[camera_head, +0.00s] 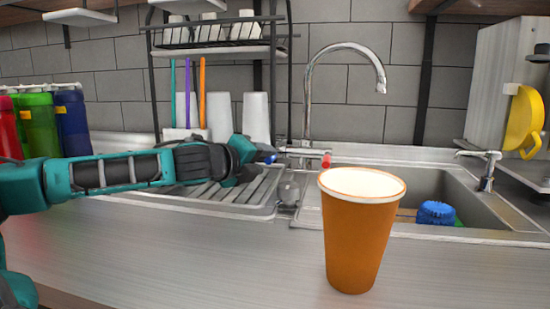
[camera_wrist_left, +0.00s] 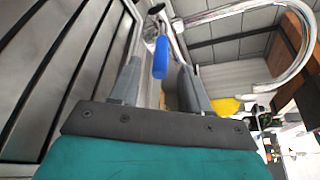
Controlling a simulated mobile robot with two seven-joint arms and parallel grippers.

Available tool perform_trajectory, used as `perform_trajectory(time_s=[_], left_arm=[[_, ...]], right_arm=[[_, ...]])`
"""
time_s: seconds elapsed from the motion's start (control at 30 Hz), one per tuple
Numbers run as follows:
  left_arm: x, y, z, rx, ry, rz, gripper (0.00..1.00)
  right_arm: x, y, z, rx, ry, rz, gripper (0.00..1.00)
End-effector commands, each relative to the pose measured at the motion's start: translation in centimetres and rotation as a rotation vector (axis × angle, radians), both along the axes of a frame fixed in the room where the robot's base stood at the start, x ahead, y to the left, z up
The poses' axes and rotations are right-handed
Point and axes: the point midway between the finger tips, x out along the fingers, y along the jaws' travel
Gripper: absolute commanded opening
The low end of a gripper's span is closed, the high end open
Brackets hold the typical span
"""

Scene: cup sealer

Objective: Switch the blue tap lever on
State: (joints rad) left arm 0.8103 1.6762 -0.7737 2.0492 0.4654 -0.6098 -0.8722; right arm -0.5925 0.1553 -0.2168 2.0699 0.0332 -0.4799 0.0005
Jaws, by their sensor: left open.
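The blue tap lever (camera_head: 271,158) sits on the left side of the chrome tap (camera_head: 309,110) behind the sink. A red lever (camera_head: 326,161) is on the tap's right side. My left gripper (camera_head: 258,158) reaches in from the left, close to the blue lever. In the left wrist view the blue lever (camera_wrist_left: 161,57) shows between the two fingers of my open left gripper (camera_wrist_left: 161,75), near their tips. I cannot tell whether a finger touches it. My right gripper is in neither view.
An orange cup (camera_head: 353,240) with a pale top stands on the counter in front. The sink basin (camera_head: 400,195) holds a blue item (camera_head: 436,212). A ridged drainboard (camera_head: 235,193) lies beneath my left gripper. A rack with white cups (camera_head: 256,115) stands behind it.

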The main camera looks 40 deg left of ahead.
Motion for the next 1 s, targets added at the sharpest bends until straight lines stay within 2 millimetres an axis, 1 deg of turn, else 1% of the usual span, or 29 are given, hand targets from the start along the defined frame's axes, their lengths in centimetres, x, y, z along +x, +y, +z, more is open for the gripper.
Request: perform_trajectory(time_s=[0.03,0.2,0.43,0.6,0.87,1.0], left_arm=[[0.8,0.0,-0.1,-0.005,-0.002,-0.002,0.47],[3.1,0.4,-0.6,-0.005,-0.002,-0.001,0.47],[5.4,0.9,-1.2,-0.003,-0.001,0.000,0.47],[6.0,1.0,-1.3,0.000,0.000,-0.001,0.47],[6.1,1.0,-1.4,0.001,0.000,0.000,0.47],[6.1,1.0,-1.3,0.001,0.000,0.000,0.33]], right_arm=[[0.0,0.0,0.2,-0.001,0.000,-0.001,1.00],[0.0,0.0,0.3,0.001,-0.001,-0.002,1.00],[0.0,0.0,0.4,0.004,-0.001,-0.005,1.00],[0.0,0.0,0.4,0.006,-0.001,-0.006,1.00],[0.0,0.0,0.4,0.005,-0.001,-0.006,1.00],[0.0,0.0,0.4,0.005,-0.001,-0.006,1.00]])
